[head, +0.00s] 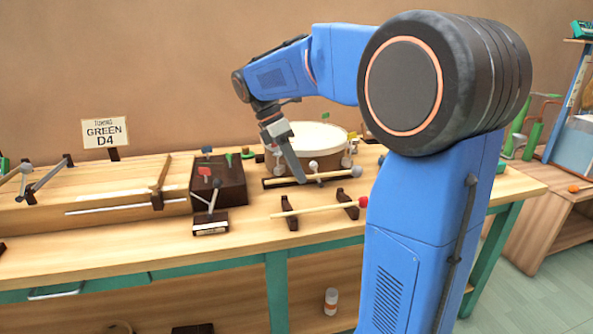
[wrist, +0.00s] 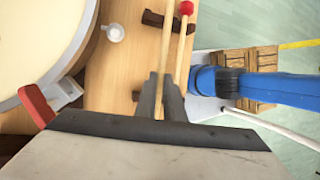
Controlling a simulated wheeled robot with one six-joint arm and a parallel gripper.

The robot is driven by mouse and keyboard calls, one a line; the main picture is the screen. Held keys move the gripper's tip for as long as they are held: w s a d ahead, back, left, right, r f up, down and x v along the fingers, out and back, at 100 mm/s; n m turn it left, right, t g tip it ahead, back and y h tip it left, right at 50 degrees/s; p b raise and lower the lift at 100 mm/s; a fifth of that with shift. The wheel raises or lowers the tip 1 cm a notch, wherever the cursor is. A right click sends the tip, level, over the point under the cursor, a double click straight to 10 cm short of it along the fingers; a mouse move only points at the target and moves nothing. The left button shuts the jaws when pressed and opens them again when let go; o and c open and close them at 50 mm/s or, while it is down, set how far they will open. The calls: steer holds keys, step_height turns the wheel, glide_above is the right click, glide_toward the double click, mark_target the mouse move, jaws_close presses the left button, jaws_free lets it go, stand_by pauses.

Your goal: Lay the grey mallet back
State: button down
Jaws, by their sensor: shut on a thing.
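The grey mallet has a pale wooden stick (head: 330,175) and a round grey head (head: 356,171) at its right end in the head view. My gripper (head: 301,181) reaches down in front of the drum and is shut on this stick. In the wrist view the jaws (wrist: 165,84) close around the pale stick (wrist: 166,40), which runs up out of the picture; the grey head is not seen there. Dark wood (head: 275,183) shows just under the stick. I cannot tell whether the stick touches it.
A red-headed mallet (head: 320,208) lies on dark cradles (head: 350,207) in front, close beside the held stick in the wrist view. A white-topped drum (head: 308,135) stands behind. A dark box (head: 218,183) and a small stand (head: 210,225) are to the left.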

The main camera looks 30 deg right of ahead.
steer(key=shift+f, duration=3.05)
steer(key=shift+f, duration=0.3)
steer(key=c, duration=1.8)
jaws_free()
steer(key=v, duration=1.7)
steer(key=shift+r, duration=0.2)
steer(key=s+a+f+m+t+y, duration=0.1)
steer(key=s+f+m+t, duration=0.3)
steer(key=s+f+m, duration=0.3)
steer(key=s+a+f+m+t+y, duration=0.2)
steer(key=s+f+m+t, duration=0.2)
steer(key=s+f+m, duration=0.4)
steer(key=s+f, duration=0.5)
steer(key=s, duration=0.7)
steer(key=shift+s+a+f+t, duration=0.3)
steer(key=shift+f+t, duration=0.1)
